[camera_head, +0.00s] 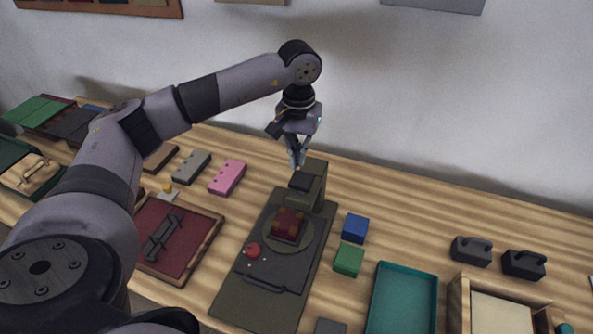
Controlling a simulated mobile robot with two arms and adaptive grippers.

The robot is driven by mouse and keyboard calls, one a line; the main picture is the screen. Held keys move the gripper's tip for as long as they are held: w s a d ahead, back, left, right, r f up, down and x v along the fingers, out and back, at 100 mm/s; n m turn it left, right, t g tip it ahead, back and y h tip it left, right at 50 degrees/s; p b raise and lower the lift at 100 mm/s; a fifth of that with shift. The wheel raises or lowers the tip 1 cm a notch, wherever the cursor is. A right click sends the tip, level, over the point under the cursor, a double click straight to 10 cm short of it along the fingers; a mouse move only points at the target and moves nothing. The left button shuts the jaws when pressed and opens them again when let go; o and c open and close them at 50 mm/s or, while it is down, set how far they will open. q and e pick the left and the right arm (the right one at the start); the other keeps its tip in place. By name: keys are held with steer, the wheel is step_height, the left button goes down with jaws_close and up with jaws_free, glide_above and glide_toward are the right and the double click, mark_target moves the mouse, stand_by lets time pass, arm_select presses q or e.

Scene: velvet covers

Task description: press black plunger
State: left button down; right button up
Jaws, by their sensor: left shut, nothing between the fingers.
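A dark press stands on the table, with a flat base (225,295) and an upright column (313,185) at its back. The black plunger (300,181) sticks out from the column toward the front, above a round plate (271,237). A dark red and gold block (288,225) sits on that plate. My left gripper (297,164) is shut and empty. It points down just above the plunger, at the column's left side. I cannot tell whether the fingertips touch the plunger. My right gripper is out of view.
A red knob (253,250) and a dark handle (265,285) are on the press base. Blue (355,228) and green (349,260) cubes stand to its right, near a teal tray (378,318). A red tray (186,258) lies left. Pink (227,177) and grey (192,167) blocks lie behind.

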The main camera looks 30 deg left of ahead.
arm_select(q)
step_height(320, 180, up, 7)
steer(key=b, duration=0.1)
steer(key=shift+d+f, duration=0.15)
steer(key=shift+d, duration=0.2)
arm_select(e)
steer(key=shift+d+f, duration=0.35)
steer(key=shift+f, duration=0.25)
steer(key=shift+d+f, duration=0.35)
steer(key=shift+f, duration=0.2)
arm_select(q)
steer(key=shift+w, duration=0.1)
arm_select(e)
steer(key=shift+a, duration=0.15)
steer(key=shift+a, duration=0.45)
arm_select(q)
steer(key=shift+f, duration=0.1)
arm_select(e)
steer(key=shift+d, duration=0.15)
